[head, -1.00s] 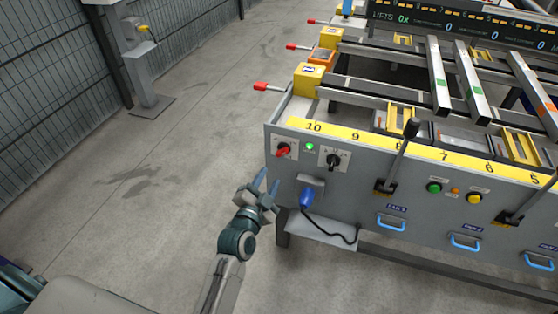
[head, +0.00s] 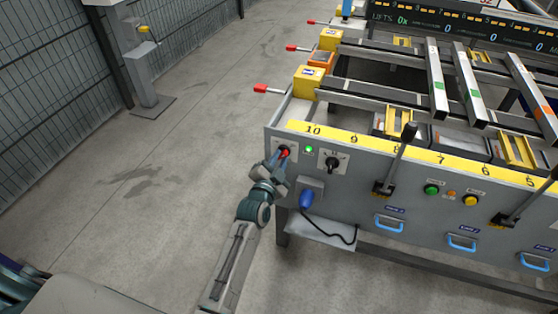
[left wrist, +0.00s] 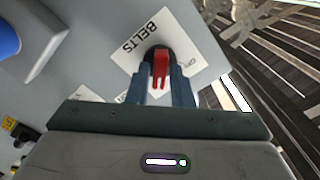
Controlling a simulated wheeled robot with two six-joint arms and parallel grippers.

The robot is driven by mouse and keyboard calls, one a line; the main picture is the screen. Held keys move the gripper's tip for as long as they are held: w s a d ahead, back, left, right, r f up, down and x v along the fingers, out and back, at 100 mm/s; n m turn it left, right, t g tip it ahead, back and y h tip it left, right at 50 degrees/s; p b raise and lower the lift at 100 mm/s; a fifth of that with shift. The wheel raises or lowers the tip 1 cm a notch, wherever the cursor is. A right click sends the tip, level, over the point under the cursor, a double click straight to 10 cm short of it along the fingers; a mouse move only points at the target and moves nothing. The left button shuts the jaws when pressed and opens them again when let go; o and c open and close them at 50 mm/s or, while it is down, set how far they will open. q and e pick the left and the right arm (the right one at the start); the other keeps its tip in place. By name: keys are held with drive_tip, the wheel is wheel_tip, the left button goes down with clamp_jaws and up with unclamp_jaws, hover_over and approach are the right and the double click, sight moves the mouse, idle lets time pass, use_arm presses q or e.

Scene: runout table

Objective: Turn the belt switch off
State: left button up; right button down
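The belt switch (left wrist: 160,68) is a red rotary handle on a black round base, on a white plate (left wrist: 178,33) marked "BELTS" in the left wrist view. In the head view the red switch (head: 285,152) is at the left end of the table's front panel, partly hidden by my gripper. My left gripper (head: 278,160) is at the switch. In the left wrist view its two blue fingers (left wrist: 161,84) stand apart on either side of the red handle; I cannot tell whether they touch it. My right gripper is not in view.
A green lamp (head: 309,150) is lit beside the switch. A black rotary knob (head: 332,164) is to its right. Below are a blue plug (head: 306,199) with a black cable and a small shelf (head: 320,232).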

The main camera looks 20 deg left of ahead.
use_arm(q)
clamp_jaws()
drive_tip(key=shift+n, duration=0.3)
drive_tip(key=n+p, duration=0.1)
drive_tip(key=n, duration=0.4)
drive_tip(key=n+p, duration=0.1)
drive_tip(key=n, duration=0.4)
drive_tip(key=n+p, duration=0.1)
drive_tip(key=n, duration=0.4)
drive_tip(key=shift+n, duration=1.1)
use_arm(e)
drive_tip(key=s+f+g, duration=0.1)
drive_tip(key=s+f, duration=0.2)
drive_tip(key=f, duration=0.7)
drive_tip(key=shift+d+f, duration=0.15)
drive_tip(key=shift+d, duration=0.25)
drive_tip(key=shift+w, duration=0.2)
